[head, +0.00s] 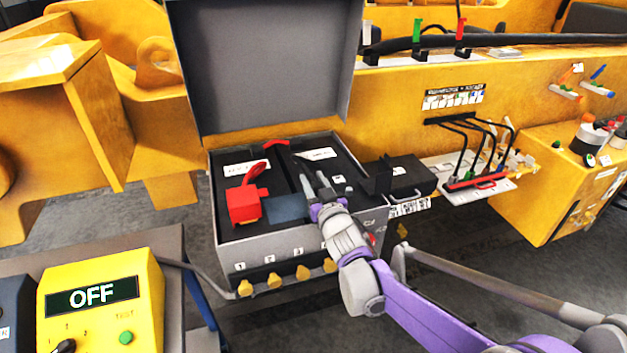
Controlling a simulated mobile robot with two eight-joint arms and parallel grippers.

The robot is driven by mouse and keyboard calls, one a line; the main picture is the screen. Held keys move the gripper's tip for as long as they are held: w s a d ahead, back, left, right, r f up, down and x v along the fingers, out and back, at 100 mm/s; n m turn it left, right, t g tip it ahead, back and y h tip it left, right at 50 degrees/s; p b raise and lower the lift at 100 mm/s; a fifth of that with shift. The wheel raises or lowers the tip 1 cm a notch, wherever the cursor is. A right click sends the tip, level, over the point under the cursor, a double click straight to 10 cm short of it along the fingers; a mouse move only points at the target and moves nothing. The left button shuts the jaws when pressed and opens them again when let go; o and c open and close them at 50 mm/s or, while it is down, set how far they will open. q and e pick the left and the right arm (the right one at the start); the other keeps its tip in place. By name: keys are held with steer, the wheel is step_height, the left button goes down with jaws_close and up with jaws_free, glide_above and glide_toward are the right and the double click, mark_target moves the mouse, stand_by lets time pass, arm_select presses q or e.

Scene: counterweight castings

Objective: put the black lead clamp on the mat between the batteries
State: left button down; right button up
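An open grey battery box (290,240) stands at the centre, with black battery tops inside. A red clamp (244,203) sits on the left battery. A small blue-grey mat (287,208) lies between the batteries, to the right of the red clamp. My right gripper (313,180) reaches into the box from the lower right, above the right battery and just right of the mat. Its fingers stand apart, with only dark background visible between them. I cannot clearly pick out the black lead clamp; a dark upright shape (383,178) at the box's right edge may be it. My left gripper is out of view.
The box's raised lid (265,65) stands behind it. A yellow tester reading OFF (100,300) is at the lower left. A black case (408,180) and a rack of black hooked rods (480,150) are on the right. Yellow castings (95,110) stand on the left.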

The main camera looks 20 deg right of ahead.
steer(key=shift+o, duration=1.1)
steer(key=shift+r, duration=0.2)
steer(key=shift+s, duration=0.25)
steer(key=s+b, duration=0.1)
steer(key=s, duration=1)
steer(key=shift+s+d+b, duration=0.2)
steer(key=shift+s+b, duration=0.1)
